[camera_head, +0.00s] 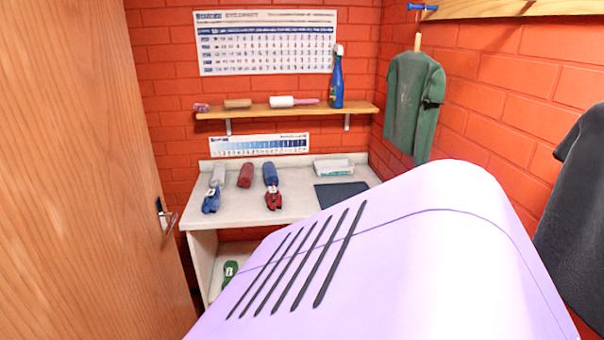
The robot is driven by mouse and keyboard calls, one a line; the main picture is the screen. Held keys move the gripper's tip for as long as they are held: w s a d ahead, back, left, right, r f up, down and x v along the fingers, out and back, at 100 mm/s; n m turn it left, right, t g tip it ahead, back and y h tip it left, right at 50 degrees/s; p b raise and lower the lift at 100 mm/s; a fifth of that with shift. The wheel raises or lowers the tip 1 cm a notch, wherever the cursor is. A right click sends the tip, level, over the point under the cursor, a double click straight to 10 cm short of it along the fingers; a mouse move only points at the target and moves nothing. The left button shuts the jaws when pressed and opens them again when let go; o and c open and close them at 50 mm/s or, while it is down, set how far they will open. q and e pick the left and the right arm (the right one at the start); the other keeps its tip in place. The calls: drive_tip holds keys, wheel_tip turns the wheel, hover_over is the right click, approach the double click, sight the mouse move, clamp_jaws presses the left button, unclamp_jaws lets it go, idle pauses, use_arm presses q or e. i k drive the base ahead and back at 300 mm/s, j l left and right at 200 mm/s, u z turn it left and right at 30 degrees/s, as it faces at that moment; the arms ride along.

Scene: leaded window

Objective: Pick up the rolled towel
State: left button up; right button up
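On the pale counter (310,206) at the back, a short dark red roll (245,175) lies between a grey cylinder (218,175) and a blue cylinder (270,174). A small tan roll (237,103) lies on the wooden shelf above. Which of these is the rolled towel I cannot tell at this size. A blue object (211,200) lies in front of the grey cylinder and a red one (273,199) in front of the blue cylinder. Neither of my grippers is in view, and nothing is seen held.
A close lavender surface blocks the lower right. A wooden door (90,170) stands at left. The counter also bears a white box (333,167) and a dark mat (341,194). The shelf (265,111) holds a blue bottle (337,82). A green shirt (412,105) hangs at right.

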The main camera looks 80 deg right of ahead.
sight(218, 179)
drive_tip(key=l+z, duration=0.2)
drive_tip(key=z, duration=1.45)
drive_tip(key=i+l, duration=0.45)
drive_tip(key=i+l+z, duration=0.1)
drive_tip(key=i+l, duration=0.4)
drive_tip(key=l, duration=0.2)
